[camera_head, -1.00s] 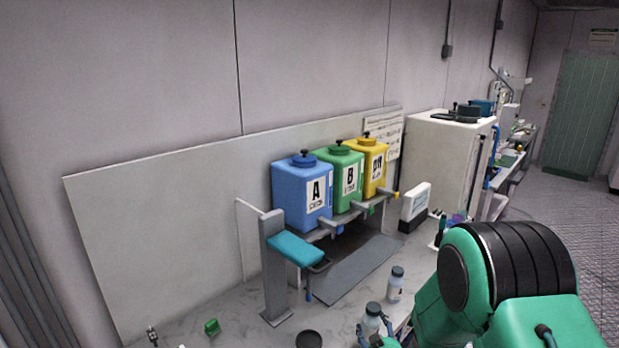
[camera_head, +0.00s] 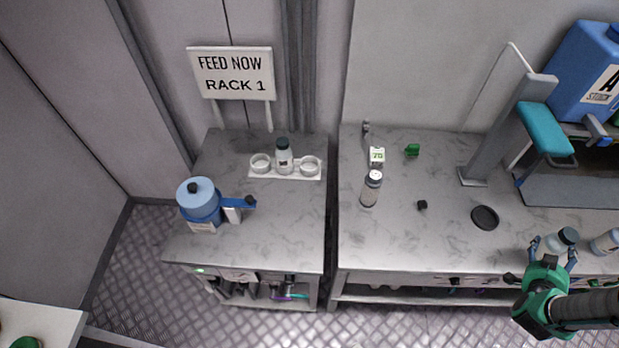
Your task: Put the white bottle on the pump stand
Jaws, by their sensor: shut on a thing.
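My gripper (camera_head: 555,252) is at the lower right, over the front edge of the right bench. Its blue fingers are shut on a white bottle (camera_head: 551,243) with a dark cap. The bottle looks tilted from this angle; I cannot tell whether it touches the bench. Another pale bottle (camera_head: 606,242) is just right of it. A dark-capped bottle (camera_head: 284,158) stands in the middle place of a white holder (camera_head: 258,174), between two empty rings. A blue pump-like device (camera_head: 202,208) stands on the left bench. I cannot tell which thing is the pump stand.
A "FEED NOW RACK 1" sign (camera_head: 232,74) stands behind the holder. A narrow gap separates the benches.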

